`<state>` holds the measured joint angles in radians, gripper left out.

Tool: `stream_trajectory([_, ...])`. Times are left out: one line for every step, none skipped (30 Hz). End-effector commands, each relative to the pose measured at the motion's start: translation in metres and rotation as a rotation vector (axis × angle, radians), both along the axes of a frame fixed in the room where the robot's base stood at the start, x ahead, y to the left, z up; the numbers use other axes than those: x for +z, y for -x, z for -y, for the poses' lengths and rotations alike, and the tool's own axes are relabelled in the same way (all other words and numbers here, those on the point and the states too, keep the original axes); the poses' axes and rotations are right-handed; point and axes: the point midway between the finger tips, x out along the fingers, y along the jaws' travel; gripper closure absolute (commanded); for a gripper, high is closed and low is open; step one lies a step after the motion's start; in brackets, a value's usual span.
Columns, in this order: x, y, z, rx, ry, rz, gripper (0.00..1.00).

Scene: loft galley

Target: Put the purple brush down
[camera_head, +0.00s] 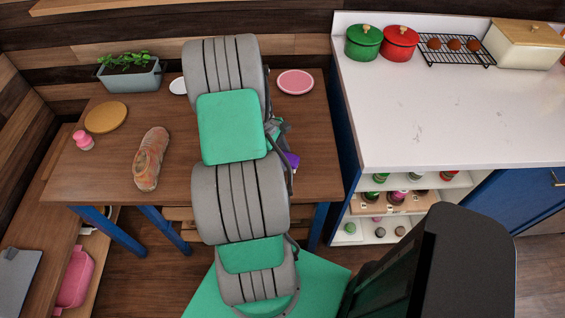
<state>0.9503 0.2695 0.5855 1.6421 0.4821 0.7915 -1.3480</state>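A small purple piece (292,160), probably the purple brush, shows at the right side of my arm, over the right part of the wooden table (325,165). Most of it is hidden behind my arm. Part of my gripper (279,128) shows just above the purple piece, also partly behind the arm. Its fingers are not clear, so I cannot tell whether it is open or shut, or whether the purple piece is held or resting on the table.
The table's right front is clear. A white counter (440,110) stands to the right.

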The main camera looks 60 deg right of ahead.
Motion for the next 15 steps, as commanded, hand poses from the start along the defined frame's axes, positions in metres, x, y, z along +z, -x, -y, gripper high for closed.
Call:
stream_trajectory([-0.008,0.001,-0.002,0.002,-0.006,-0.002,0.89])
stream_trajectory([-0.014,0.0,-0.003,0.003,-0.006,-0.003,0.89])
stream_trajectory([-0.02,0.0,-0.002,0.002,-0.005,-0.003,0.89])
stream_trajectory([-0.024,0.0,-0.002,0.001,-0.003,-0.002,0.89])
stream_trajectory([-0.026,0.0,-0.002,0.001,-0.003,-0.001,0.89])
stream_trajectory([-0.027,-0.001,-0.001,0.001,-0.001,-0.001,0.89])
stream_trajectory([-0.027,-0.001,-0.001,0.001,-0.001,0.0,0.89])
stream_trajectory([-0.027,-0.001,-0.001,0.001,0.0,0.0,0.89])
stream_trajectory([-0.027,-0.001,-0.001,0.001,0.0,0.0,0.89])
stream_trajectory([-0.027,-0.001,-0.001,0.001,0.0,0.0,0.89])
stream_trajectory([-0.027,-0.001,-0.001,0.001,-0.001,0.0,0.89])
stream_trajectory([-0.029,-0.001,-0.002,0.001,-0.001,0.0,0.89])
stream_trajectory([-0.03,-0.001,-0.002,0.001,-0.001,0.0,0.89])
stream_trajectory([-0.031,-0.001,-0.002,0.001,-0.001,0.0,0.89])
stream_trajectory([-0.031,-0.001,-0.002,0.001,-0.002,0.0,0.55])
